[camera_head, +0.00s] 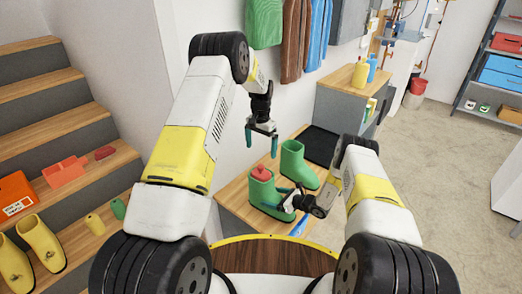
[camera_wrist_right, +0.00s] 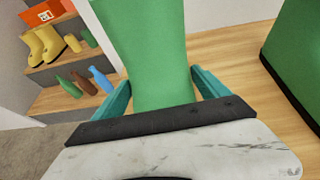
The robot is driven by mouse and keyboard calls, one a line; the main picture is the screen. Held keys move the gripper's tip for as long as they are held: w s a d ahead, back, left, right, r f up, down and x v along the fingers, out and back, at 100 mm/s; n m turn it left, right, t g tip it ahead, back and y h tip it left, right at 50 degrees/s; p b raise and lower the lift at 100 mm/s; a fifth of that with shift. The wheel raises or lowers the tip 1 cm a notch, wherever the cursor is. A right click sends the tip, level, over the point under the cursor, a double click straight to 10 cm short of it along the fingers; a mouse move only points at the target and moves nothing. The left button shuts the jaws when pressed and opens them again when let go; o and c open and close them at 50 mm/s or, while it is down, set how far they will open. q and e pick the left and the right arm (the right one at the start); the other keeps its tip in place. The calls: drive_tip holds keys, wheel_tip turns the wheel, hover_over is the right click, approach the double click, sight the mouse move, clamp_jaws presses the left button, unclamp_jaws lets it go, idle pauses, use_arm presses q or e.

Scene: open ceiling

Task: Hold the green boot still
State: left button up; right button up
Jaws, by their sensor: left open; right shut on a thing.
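Two green boots stand on a wooden bench. The nearer green boot (camera_head: 262,191) has a red object (camera_head: 261,172) at its top opening. The other green boot (camera_head: 298,164) stands behind it, to the right. My right gripper (camera_head: 287,199) is shut on the nearer boot, which rises between its fingers in the right wrist view (camera_wrist_right: 150,50). The other boot is at the right edge there (camera_wrist_right: 297,55). My left gripper (camera_head: 262,142) is open and empty, in the air above and behind the nearer boot.
The bench (camera_head: 236,191) also carries a black mat (camera_head: 318,143) and a blue item (camera_head: 299,226). Steps on the left hold yellow boots (camera_head: 40,243) and an orange box (camera_head: 16,198). Garments (camera_head: 293,40) hang on the wall behind. Open floor lies right.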

drive_tip(key=o, duration=1.7)
